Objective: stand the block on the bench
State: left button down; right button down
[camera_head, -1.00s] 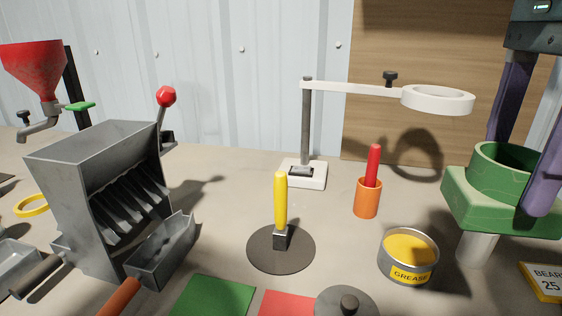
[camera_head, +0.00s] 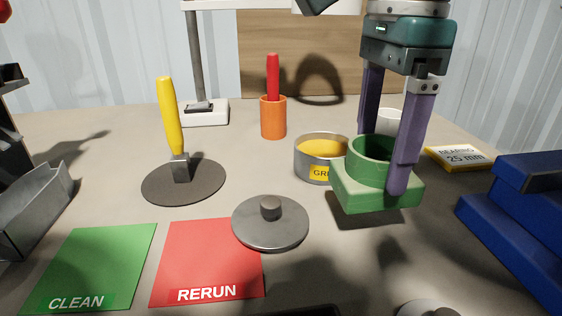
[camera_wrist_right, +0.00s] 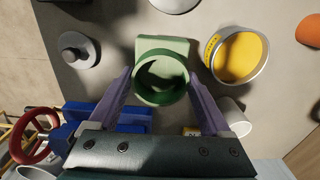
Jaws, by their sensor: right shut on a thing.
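The block is a green bearing block (camera_head: 345,192) with a square base and a round open collar on top. My right gripper (camera_head: 383,165) comes down from above and is shut on its collar, one purple finger on each side. The block is upright, at the right of the head view, just right of the grease tin. Whether its underside touches the bench (camera_head: 330,260) I cannot tell. In the right wrist view the block (camera_wrist_right: 150,46) sits between the fingertips of the right gripper (camera_wrist_right: 161,80). My left gripper is not in view.
The grease tin (camera_head: 310,165) stands close left of the block. A grey lid (camera_head: 285,230) lies in front. A white cup (camera_head: 391,122) and yellow bearing label (camera_head: 460,158) are behind. Green (camera_head: 100,260) and red (camera_head: 210,255) mats lie left.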

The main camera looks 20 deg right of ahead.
aim_at(374, 181)
notch_tip(374, 181, down, 4)
jog(key=b, duration=0.3)
jog(key=shift+f, duration=0.2)
jog(key=shift+r, duration=0.15)
grip_release()
